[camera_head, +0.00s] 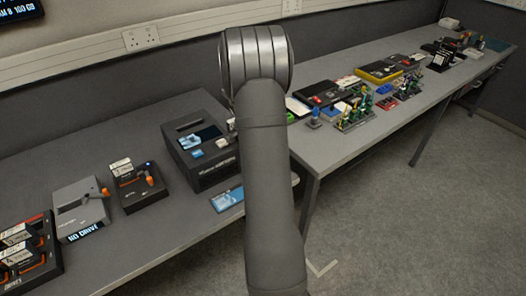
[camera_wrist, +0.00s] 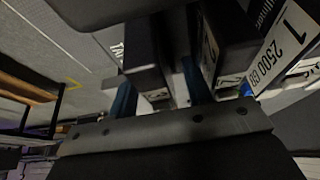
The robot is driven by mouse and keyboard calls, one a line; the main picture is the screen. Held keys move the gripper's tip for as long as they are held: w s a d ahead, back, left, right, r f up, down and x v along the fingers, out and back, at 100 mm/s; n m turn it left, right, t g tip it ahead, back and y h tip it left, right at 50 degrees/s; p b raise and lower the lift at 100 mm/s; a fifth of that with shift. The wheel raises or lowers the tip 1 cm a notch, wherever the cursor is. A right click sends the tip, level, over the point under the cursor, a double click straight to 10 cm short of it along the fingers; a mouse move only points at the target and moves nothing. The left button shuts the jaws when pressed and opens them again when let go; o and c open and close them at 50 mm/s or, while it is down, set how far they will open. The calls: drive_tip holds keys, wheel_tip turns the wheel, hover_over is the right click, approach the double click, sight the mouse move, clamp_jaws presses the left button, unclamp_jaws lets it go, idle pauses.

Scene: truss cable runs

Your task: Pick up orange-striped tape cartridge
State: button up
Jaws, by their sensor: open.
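No orange-striped tape cartridge can be told apart for certain. In the head view, several white-labelled cartridges (camera_head: 17,236) sit in a dark rack at the lower left, with orange parts among them. Another white-labelled cartridge (camera_head: 121,167) sits on a dark unit with an orange lever. In the wrist view, my gripper (camera_wrist: 160,85) shows as a dark bolted bar with bluish fingers, open. Dark label-bearing blocks (camera_wrist: 146,62) lie close by the fingers, and a cartridge label (camera_wrist: 283,45) reading "1 2500 GB" is at upper right. No orange stripe shows there. My arm hides the gripper in the head view.
A grey unit (camera_head: 80,208) with a "NO DRIVE" display stands beside the rack. A larger black device (camera_head: 200,140) stands near the arm. The right table (camera_head: 345,145) holds many small items. Bare grey tabletop (camera_head: 150,228) lies along the left table's front.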

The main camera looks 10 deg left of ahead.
clamp_jaws()
drive_tip(key=shift+r, duration=0.1)
